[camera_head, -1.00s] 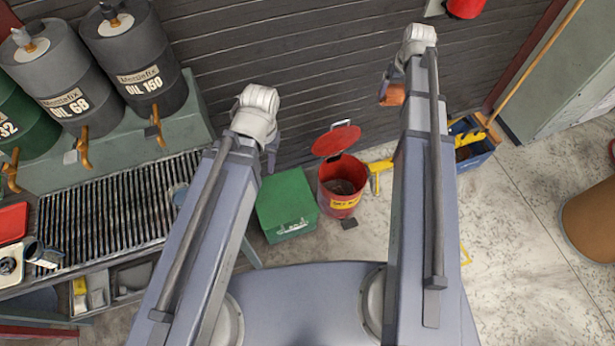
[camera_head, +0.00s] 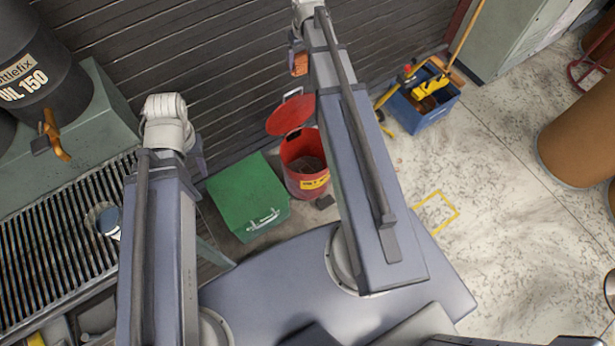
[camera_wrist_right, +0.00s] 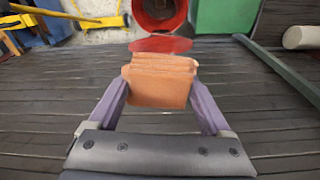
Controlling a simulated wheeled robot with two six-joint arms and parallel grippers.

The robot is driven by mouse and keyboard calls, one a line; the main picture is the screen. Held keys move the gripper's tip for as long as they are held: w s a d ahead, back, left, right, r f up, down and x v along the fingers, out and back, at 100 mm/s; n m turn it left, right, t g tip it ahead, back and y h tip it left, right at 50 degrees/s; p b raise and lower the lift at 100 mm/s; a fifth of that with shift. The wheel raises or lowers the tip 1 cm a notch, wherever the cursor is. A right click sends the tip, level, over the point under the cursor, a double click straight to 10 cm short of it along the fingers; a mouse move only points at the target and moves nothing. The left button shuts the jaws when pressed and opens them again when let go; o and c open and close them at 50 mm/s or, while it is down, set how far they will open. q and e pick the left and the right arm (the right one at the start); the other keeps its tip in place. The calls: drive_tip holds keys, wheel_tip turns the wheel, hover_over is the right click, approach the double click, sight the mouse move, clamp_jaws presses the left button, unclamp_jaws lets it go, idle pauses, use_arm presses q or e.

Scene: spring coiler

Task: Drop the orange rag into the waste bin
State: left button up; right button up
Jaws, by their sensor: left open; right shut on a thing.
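The orange rag (camera_wrist_right: 160,82) is a folded block held between the two fingers of my right gripper (camera_wrist_right: 163,95). In the head view the rag (camera_head: 300,63) shows small beside the right arm's end, near the dark slatted wall. The waste bin (camera_head: 302,163) is red with a yellow label, and its round lid (camera_head: 290,116) stands open. In the right wrist view the bin (camera_wrist_right: 160,14) is at the top edge, beyond the rag. My left gripper (camera_head: 198,160) is at the left arm's end, left of the bin; it is open, its fingers partly hidden.
A green box (camera_head: 248,195) stands directly left of the bin. A blue crate (camera_head: 428,112) with yellow items and a broom is to the right. Oil drums (camera_head: 35,65) and a slatted grate (camera_head: 60,240) are at the left.

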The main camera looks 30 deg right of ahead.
wheel_tip(320, 180, down, 40)
drive_tip(key=s+d+m+b, duration=0.1)
drive_tip(key=s+d+b, duration=0.1)
drive_tip(key=b, duration=3.5)
drive_tip(key=shift+s+m, duration=0.35)
drive_tip(key=shift+m, duration=0.05)
wheel_tip(320, 180, down, 6)
drive_tip(key=b, duration=0.6)
drive_tip(key=shift+r, duration=0.1)
drive_tip(key=o, duration=1)
drive_tip(key=shift+r, duration=0.15)
wheel_tip(320, 180, up, 8)
drive_tip(key=s+p, duration=0.1)
drive_tip(key=p, duration=0.6)
drive_tip(key=shift+a+f, duration=0.2)
drive_tip(key=shift+f, duration=0.05)
